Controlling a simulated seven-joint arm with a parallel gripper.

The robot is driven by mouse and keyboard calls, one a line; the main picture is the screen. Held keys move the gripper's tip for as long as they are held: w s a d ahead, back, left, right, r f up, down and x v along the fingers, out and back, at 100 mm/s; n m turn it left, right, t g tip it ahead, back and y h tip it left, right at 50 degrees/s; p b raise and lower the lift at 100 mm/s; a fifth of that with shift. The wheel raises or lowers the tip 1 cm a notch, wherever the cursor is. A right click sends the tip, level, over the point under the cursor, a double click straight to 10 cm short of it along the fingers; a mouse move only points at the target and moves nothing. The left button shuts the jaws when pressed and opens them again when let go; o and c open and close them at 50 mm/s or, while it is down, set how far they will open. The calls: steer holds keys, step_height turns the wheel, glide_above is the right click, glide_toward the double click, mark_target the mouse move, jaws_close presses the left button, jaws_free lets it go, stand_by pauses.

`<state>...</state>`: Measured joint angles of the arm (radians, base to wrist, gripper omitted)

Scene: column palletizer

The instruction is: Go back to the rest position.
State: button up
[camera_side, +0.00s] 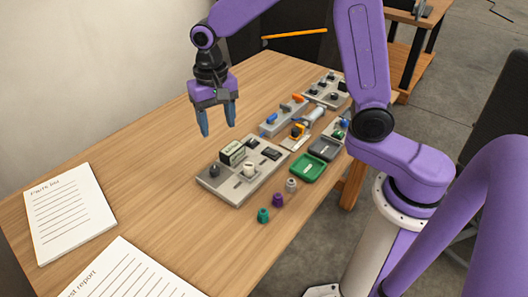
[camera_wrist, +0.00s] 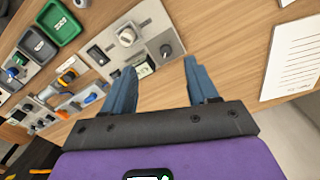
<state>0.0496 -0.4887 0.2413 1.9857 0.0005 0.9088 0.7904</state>
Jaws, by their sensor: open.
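My gripper (camera_side: 217,121) is open and empty, with its two blue fingers pointing down above the wooden table (camera_side: 150,150). In the wrist view the open fingers (camera_wrist: 160,82) frame bare table and part of a grey panel (camera_wrist: 152,18). That grey panel also shows in the side view (camera_side: 215,187), below and to the right of my fingers. It carries a boxy meter (camera_side: 233,152), a white knob (camera_side: 249,169) and a dark knob (camera_side: 214,170). The fingers are apart from all of these in the side view.
A green tray (camera_side: 307,168) and a dark tray (camera_side: 324,149) lie right of the panel. Teal (camera_side: 263,215), purple (camera_side: 278,200) and grey (camera_side: 291,185) knobs stand near the table edge. More panels stand farther back. Two paper sheets lie at left; the table between is clear.

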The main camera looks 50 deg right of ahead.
steer(key=s+d+r+n, duration=0.1)
steer(key=s+d+n, duration=0.3)
steer(key=s+n, duration=0.4)
steer(key=s+d+n, duration=0.4)
steer(key=s+n, duration=0.4)
steer(key=s, duration=1)
steer(key=shift+s+r+n, duration=0.3)
steer(key=shift+r, duration=0.05)
steer(key=shift+w+a, duration=0.1)
steer(key=m, duration=0.4)
glide_above(213, 169)
step_height(213, 169, down, 4)
steer(key=f, duration=0.1)
step_height(213, 169, down, 16)
steer(key=shift+f, duration=0.1)
